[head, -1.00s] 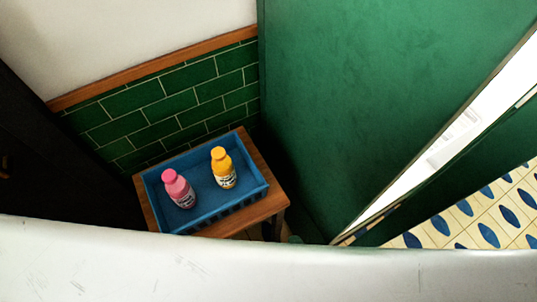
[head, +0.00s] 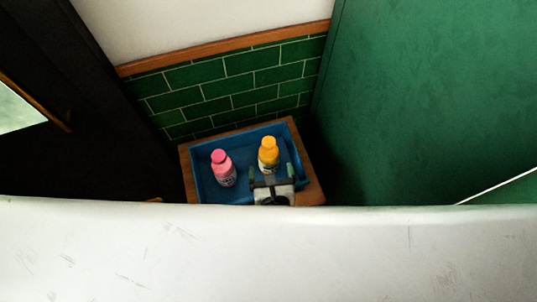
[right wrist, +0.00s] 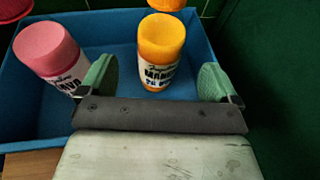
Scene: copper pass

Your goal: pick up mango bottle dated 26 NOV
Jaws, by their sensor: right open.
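The mango bottle (head: 268,156) is yellow-orange with a white label and stands upright in the blue crate. In the right wrist view the mango bottle (right wrist: 161,55) shows "MANGO" on its label; the date is too small to read. My right gripper (head: 271,176) is open just in front of the bottle. In the right wrist view its green fingertips (right wrist: 156,80) stand apart on either side of the bottle's line, with the bottle beyond and between them. My left gripper is not in view.
A pink bottle (head: 223,168) stands to the left in the blue crate (head: 200,185), close to my left-hand finger in the wrist view. The crate sits on a wooden table (head: 312,190) by a green tiled wall (head: 235,85). A green panel (head: 430,100) rises at right.

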